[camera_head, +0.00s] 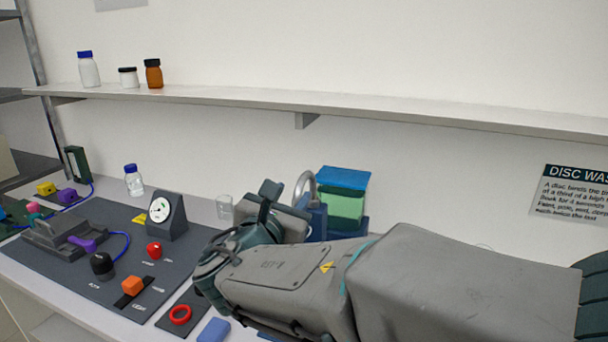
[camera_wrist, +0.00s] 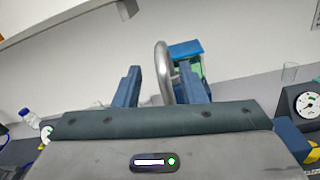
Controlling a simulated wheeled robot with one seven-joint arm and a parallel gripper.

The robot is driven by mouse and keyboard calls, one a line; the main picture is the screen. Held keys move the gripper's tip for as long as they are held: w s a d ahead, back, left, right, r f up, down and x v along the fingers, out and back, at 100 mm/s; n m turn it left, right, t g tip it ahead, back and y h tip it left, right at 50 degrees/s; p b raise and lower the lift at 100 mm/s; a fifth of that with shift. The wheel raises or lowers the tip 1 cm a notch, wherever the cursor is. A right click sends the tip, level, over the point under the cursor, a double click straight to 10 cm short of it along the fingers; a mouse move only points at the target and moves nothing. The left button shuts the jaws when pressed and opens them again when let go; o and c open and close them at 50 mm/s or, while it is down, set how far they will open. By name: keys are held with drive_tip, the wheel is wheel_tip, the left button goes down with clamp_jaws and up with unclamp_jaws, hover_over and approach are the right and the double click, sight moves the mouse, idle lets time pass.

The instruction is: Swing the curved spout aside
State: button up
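The curved spout (camera_head: 303,183) is a grey metal arch rising from a blue unit (camera_head: 315,215) behind my arm in the head view. In the wrist view the spout (camera_wrist: 161,68) stands upright, and its lower part shows between my two fingers, nearer the right one. My gripper (camera_wrist: 160,85) is open, with a wide gap between the blue fingers. I cannot tell whether the spout touches a finger or stands beyond them. In the head view my gripper (camera_head: 268,190) is to the left of the spout, and my forearm hides the unit's lower part.
A teal and green tank with a blue lid (camera_head: 344,179) stands right behind the spout. A clear beaker (camera_head: 224,206) and a gauge (camera_head: 166,213) are to the left. A dark panel (camera_head: 75,270) with several controls covers the bench's left. A shelf (camera_head: 250,98) runs above.

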sight(300, 184)
drive_tip(key=p+x, duration=0.1)
drive_tip(key=x, duration=0.7)
drive_tip(key=shift+p, duration=0.3)
drive_tip(key=shift+c, duration=0.3)
clamp_jaws()
